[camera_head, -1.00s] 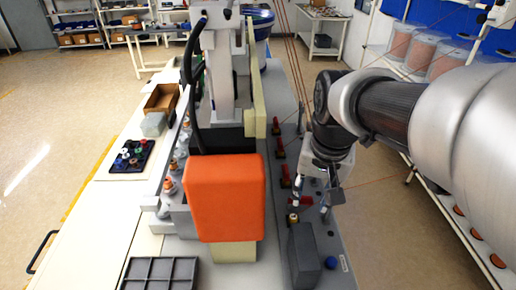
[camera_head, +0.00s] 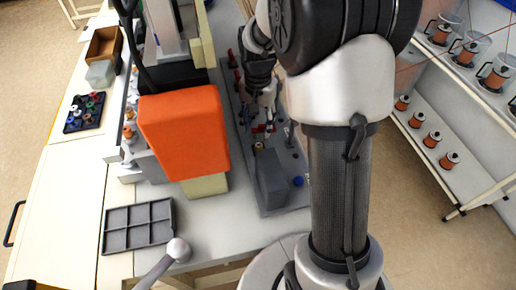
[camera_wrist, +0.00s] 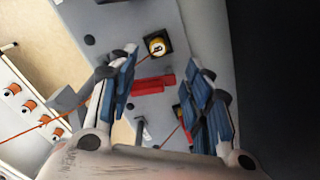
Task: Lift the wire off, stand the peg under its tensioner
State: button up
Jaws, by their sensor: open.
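My gripper (camera_wrist: 160,95) is open and empty, with blue pads on both fingers. In the head view my gripper (camera_head: 262,108) hangs over the grey strip of the bench. In the wrist view a red piece (camera_wrist: 152,85) lies between and beyond the fingers; I cannot tell whether it is the peg. A thin orange-red wire (camera_wrist: 48,119) runs in from the left and passes behind the left finger. Its contact with the fitting is unclear. Another red piece (camera_wrist: 178,109) is partly hidden by the right finger.
A grey box (camera_head: 270,180) and a blue knob (camera_head: 298,182) stand near the strip's front end. An orange machine housing (camera_head: 185,132) rises to the left. A grey compartment tray (camera_head: 138,226) lies front left. Shelves with copper-coloured spools (camera_head: 432,139) stand at right.

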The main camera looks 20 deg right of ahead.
aim_at(259, 145)
notch_tip(259, 145, down, 9)
jog(key=shift+s+d+b, duration=0.1)
jog(key=shift+b, duration=1.05)
jog(key=shift+r, duration=0.1)
grip_shut()
